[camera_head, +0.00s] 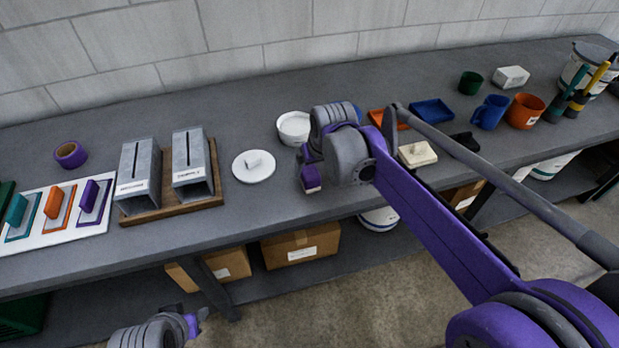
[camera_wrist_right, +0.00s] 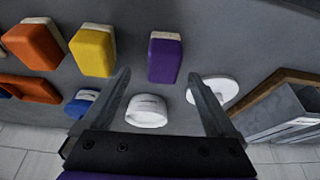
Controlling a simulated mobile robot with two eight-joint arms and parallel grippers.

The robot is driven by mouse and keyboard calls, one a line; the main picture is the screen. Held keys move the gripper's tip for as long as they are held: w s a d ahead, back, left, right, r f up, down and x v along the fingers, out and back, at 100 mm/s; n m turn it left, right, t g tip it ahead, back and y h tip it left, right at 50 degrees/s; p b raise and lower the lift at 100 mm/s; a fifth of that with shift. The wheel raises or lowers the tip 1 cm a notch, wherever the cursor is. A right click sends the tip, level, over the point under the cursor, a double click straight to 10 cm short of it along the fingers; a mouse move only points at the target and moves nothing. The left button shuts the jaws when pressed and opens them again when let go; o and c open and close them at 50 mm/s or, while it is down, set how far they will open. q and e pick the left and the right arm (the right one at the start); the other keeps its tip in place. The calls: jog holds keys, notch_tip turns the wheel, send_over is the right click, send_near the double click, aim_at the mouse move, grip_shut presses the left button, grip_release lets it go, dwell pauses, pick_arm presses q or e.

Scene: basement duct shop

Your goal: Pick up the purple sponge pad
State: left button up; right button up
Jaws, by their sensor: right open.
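The purple sponge pad (camera_wrist_right: 165,58) lies on the bench with a pale layer along one edge. In the wrist view it is ahead of my open right gripper (camera_wrist_right: 158,76), roughly between the lines of its two fingers, with nothing held. In the head view part of the pad (camera_head: 312,180) shows near the bench's front edge, just below my right gripper (camera_head: 304,160); the wrist hides the rest. My left gripper (camera_head: 196,322) is low at the bottom, in front of the bench; its finger opening is unclear.
A yellow sponge (camera_wrist_right: 92,50) and an orange sponge (camera_wrist_right: 35,46) lie beside the purple one. A white bowl (camera_head: 294,128) and a round white lid (camera_head: 254,167) are close by. Grey slotted holders (camera_head: 137,178) stand further left.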

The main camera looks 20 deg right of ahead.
aim_at(310, 171)
jog(key=x, duration=0.4)
jog(key=shift+w+a+f, duration=0.2)
jog(key=shift+a, duration=0.1)
jog(key=c, duration=1.5)
